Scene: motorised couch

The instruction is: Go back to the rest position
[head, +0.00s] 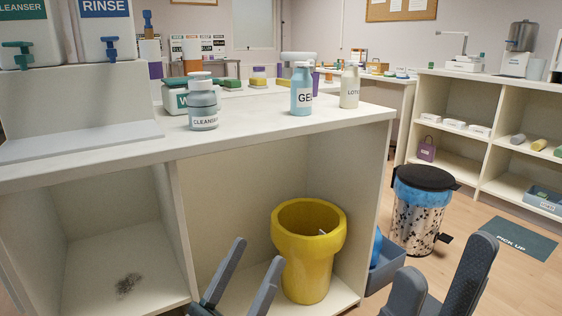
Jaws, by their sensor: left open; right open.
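My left gripper (243,280) shows at the bottom centre, its two grey fingers apart with nothing between them. It is in front of the cabinet's lower opening, to the left of the yellow bucket (307,262). My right gripper (440,277) shows at the bottom right, its fingers wide apart and empty. It is in front of the floor, to the right of the cabinet. Both grippers are cut off by the bottom edge, and the rest of each arm is out of view.
The white counter (260,135) holds a cleanser jar (203,108), a gel bottle (302,90) and a lotion bottle (350,87). A pedal bin (417,215) and a blue container (386,262) stand right of the cabinet. Open floor lies around the pick-up mat (519,239).

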